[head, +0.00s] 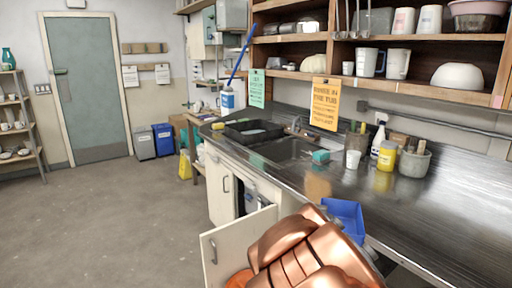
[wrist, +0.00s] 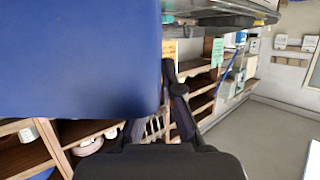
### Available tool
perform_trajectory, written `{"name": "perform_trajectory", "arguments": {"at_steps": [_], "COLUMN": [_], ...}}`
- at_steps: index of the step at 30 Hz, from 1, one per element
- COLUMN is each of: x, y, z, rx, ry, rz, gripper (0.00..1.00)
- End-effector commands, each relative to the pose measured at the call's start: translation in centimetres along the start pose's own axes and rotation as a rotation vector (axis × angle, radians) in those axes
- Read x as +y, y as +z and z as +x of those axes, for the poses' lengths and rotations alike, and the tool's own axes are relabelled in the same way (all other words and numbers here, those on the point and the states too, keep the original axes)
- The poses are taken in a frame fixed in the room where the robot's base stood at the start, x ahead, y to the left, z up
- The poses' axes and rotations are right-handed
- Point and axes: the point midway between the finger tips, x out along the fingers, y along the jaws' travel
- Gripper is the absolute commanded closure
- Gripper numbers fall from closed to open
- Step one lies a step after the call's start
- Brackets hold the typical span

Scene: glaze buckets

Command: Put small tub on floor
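The small tub (head: 345,218) is blue and shows in the head view beyond my copper arm, in front of the counter edge. In the wrist view the blue tub (wrist: 80,55) fills the upper left, very close to the camera. My gripper (wrist: 160,100) has dark fingers; one runs along the tub's right edge and the other goes behind its lower edge. The gripper appears shut on the tub, though the contact itself is hidden. In the head view my arm hides most of the gripper.
The steel counter (head: 445,210) with sink and pots runs along the right. A cabinet door (head: 236,248) stands open below it, close to my arm. An orange object (head: 239,279) is partly hidden by my arm. The grey floor (head: 110,215) at left is clear.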

Motion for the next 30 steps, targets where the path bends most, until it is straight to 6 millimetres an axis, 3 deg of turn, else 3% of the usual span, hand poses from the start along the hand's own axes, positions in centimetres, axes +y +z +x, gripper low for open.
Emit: {"name": "perform_trajectory", "arguments": {"at_steps": [11, 19, 24, 30], "x": [1.0, 0.5, -0.4, -0.8], "y": [2.9, 7.7, 10.3, 11.5], "z": [2.8, 5.5, 6.2, 6.5], "rx": [-0.006, -0.010, -0.008, -0.005], "ry": [-0.055, -0.169, -0.236, -0.268], "rz": [-0.020, -0.061, -0.086, -0.096], "gripper": [1.00, 1.00, 1.00, 1.00]}}
